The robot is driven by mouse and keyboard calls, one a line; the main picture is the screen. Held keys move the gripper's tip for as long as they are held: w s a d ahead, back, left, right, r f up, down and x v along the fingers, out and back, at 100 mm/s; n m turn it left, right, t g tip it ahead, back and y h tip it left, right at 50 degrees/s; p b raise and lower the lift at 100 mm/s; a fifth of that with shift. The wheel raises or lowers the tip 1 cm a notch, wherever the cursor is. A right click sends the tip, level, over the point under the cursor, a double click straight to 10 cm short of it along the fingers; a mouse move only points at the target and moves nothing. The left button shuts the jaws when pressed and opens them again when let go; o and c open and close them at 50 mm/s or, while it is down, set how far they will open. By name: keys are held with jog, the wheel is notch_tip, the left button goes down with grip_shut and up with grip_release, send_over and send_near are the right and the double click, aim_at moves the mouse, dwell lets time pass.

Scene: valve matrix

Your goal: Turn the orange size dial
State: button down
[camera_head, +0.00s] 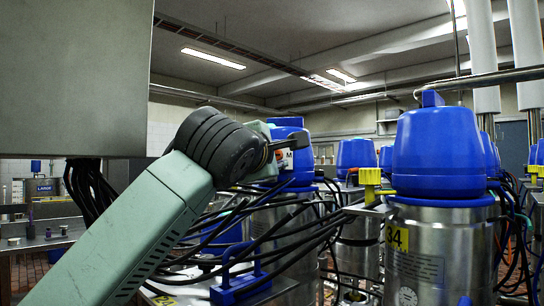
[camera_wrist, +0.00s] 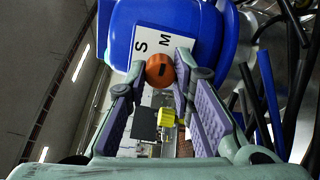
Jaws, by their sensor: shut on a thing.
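The orange size dial (camera_wrist: 160,70) is a round knob with a dark slot on its face. It sits on a white label plate (camera_wrist: 150,45) marked S and M, on the front of a blue valve head (camera_wrist: 195,22). My gripper (camera_wrist: 161,78) has its two purple-padded fingers on either side of the dial and is shut on it. In the head view, my gripper (camera_head: 274,148) reaches the blue head (camera_head: 287,123) from the left. The M and a sliver of orange show there; the arm hides most of the dial.
Black hoses (camera_head: 265,225) hang below and right of my gripper. A yellow fitting (camera_head: 370,178) and another blue-topped steel canister (camera_head: 440,155) stand to the right. A grey panel (camera_head: 75,75) fills the upper left.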

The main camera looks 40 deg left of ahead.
jog(key=c, duration=1.4)
grip_release()
jog(key=shift+o, duration=0.2)
jog(key=v, duration=1.2)
